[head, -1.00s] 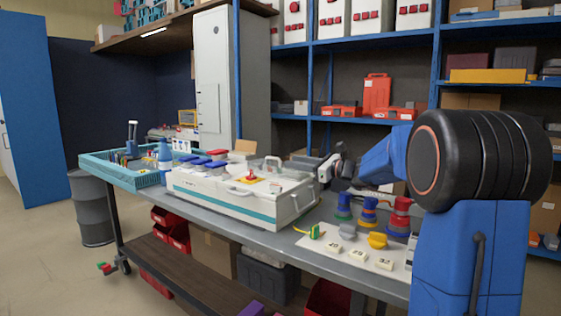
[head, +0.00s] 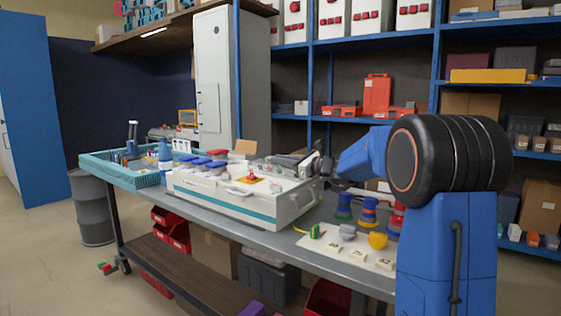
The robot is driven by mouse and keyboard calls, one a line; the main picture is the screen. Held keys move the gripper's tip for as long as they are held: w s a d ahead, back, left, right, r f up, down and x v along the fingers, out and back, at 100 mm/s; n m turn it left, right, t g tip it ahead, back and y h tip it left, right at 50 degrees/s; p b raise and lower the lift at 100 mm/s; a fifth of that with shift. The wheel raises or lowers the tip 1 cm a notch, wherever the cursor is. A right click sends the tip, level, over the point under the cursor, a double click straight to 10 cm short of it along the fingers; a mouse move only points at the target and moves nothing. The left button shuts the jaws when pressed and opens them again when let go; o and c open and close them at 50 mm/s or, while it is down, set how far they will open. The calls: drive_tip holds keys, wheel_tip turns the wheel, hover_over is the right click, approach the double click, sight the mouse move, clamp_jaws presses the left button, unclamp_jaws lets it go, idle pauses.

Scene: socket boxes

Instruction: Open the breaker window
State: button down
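A white socket box (head: 222,200) with a teal stripe stands on the workbench. Its top carries a row of blue socket covers (head: 208,158) and a red knob on a yellow plate (head: 250,178). My gripper (head: 268,161) reaches in from the right over the back right part of the box top. The breaker window is not clearly visible now; the gripper covers the area where a small grey-framed cover showed before. The fingers are small and dark, and I cannot tell whether they are open, shut or touching the box.
A teal basket of tools (head: 120,176) and a blue bottle (head: 165,160) stand left of the box. Coloured plugs (head: 368,210) and numbered white blocks (head: 358,254) lie to the right. A tall white cabinet (head: 212,85) and blue shelving stand behind.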

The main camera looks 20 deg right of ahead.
drive_tip(key=shift+d, duration=0.1)
drive_tip(key=shift+w+d+r+m, duration=0.25)
drive_tip(key=shift+r+m, duration=0.1)
drive_tip(key=shift+m, duration=0.15)
drive_tip(key=shift+w+d+r+m, duration=0.15)
drive_tip(key=shift+d+r+m, duration=0.15)
drive_tip(key=shift+m, duration=0.2)
drive_tip(key=shift+w+d+r+m, duration=0.35)
drive_tip(key=shift+d+r+m, duration=0.1)
drive_tip(key=shift+m, duration=0.45)
drive_tip(key=d+m, duration=0.1)
drive_tip(key=w+r+m, duration=0.1)
drive_tip(key=shift+w+d+m, duration=0.15)
drive_tip(key=shift+d+m, duration=0.25)
drive_tip(key=shift+w+d+r+m, duration=0.1)
drive_tip(key=shift+w+d+m, duration=0.35)
drive_tip(key=shift+d+m, duration=0.35)
drive_tip(key=d+m, duration=0.1)
drive_tip(key=w+d+m, duration=0.1)
drive_tip(key=m, duration=0.1)
drive_tip(key=w+m, duration=0.1)
drive_tip(key=shift+w+d+f+m, duration=0.15)
drive_tip(key=shift+d+f+m, duration=0.15)
drive_tip(key=shift+d, duration=0.1)
drive_tip(key=shift+w+d+f, duration=0.15)
drive_tip(key=shift+w+d, duration=0.15)
drive_tip(key=shift+d, duration=0.15)
drive_tip(key=shift+f, duration=0.1)
